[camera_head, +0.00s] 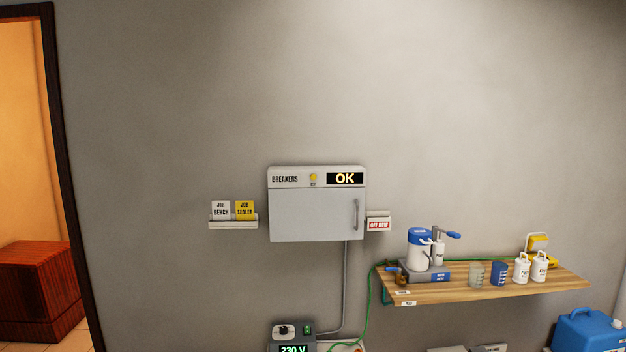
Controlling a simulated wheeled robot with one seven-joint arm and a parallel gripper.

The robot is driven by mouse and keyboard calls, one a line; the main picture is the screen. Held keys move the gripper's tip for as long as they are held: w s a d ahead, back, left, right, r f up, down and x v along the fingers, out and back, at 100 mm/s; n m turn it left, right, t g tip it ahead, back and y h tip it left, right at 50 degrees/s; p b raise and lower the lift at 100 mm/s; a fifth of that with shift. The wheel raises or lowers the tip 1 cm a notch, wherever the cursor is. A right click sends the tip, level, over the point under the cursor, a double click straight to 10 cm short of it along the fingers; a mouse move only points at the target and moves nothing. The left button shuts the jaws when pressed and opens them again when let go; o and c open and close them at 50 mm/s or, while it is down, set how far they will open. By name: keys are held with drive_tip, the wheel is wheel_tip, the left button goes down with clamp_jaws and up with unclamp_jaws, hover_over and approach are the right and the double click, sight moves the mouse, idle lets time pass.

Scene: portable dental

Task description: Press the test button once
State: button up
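A grey breaker box (290,216) labelled "BREAKERS" is mounted on the wall near the middle of the head view. Its top strip carries a small round yellow button (313,177), with a tiny label under it that is too small to read for certain. My gripper is not in view.
A card holder (233,225) with two job cards hangs left of the box, and an "OFF NOW" sign (379,225) right of it. A wooden shelf (450,292) holds bottles and cups. A "230 V" unit (291,342) sits below. The wall above is bare.

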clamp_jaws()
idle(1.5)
